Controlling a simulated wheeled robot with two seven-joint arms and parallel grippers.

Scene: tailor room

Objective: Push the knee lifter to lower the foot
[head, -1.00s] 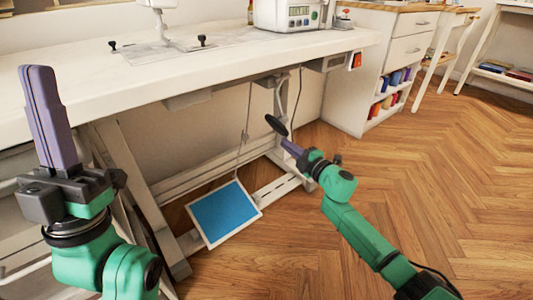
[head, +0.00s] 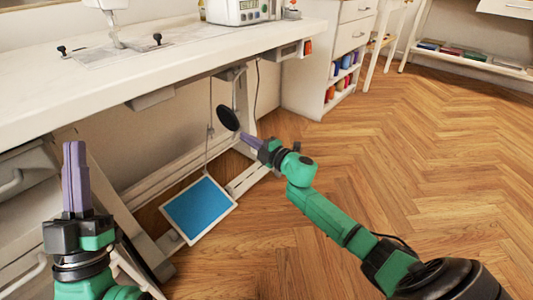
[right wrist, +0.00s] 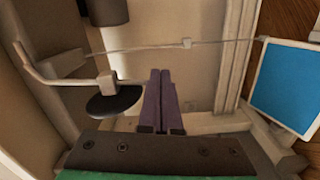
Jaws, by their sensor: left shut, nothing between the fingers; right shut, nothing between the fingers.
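The knee lifter's round black pad (head: 229,118) hangs on a metal rod under the table's front edge. In the right wrist view the pad (right wrist: 115,103) lies just left of my fingers, with its bent rod above it. My right gripper (head: 244,137) is shut and empty, its purple fingertips at the lower right edge of the pad; I cannot tell whether they touch. The fingers also show in the right wrist view (right wrist: 160,90). The sewing machine's needle end (head: 113,18) stands on the table; its foot is too small to read. My left gripper (head: 74,155) is shut, empty and upright at left.
The white table (head: 150,75) spans the upper left. A blue foot pedal (head: 199,208) in a white frame lies below the pad. A white shelf unit (head: 308,75) with coloured spools stands behind. The wooden floor (head: 430,150) at right is clear.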

